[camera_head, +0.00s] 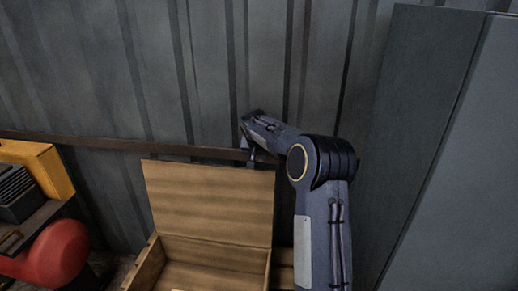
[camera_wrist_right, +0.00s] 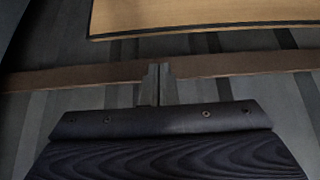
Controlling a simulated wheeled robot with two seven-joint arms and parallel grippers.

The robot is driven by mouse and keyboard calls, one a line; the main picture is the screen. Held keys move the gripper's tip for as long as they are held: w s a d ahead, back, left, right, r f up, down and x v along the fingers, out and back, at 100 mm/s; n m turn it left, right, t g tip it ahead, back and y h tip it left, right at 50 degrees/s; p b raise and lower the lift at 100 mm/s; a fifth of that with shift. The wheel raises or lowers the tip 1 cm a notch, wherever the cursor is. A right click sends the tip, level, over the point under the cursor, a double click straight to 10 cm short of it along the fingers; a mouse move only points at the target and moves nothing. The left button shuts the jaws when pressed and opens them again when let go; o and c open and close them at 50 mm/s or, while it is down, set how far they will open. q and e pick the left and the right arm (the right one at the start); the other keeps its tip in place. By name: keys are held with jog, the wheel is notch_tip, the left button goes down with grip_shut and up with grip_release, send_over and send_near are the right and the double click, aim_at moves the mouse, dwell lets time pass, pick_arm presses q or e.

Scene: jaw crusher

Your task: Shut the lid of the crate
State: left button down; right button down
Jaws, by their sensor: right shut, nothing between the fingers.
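A wooden crate (camera_head: 147,268) stands low in the head view, cut off by the bottom edge. Its wooden lid (camera_head: 208,200) stands up, open, at the back of the crate. My right gripper (camera_head: 250,158) is at the top right corner of the lid, in front of the wall; whether it touches the lid I cannot tell. In the right wrist view my right gripper (camera_wrist_right: 158,70) has its fingers together with nothing between them. A wooden panel, apparently the lid (camera_wrist_right: 200,15), lies beyond the fingertips there, apart from them in the picture. My left gripper is not in view.
A corrugated metal wall (camera_head: 90,70) with a brown horizontal rail (camera_head: 110,144) rises behind the crate. A grey cabinet (camera_head: 430,130) stands at the right. A red rounded tank (camera_head: 58,250) and a yellow-framed machine (camera_head: 45,165) are at the left.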

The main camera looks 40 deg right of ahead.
jog(key=shift+s+a+f+p, duration=0.15)
jog(key=shift+s+a+f, duration=0.15)
jog(key=shift+s+a, duration=0.25)
jog(key=shift+s+a+f+p, duration=0.15)
jog(key=shift+s+a+f, duration=0.1)
jog(key=shift+s+a, duration=0.25)
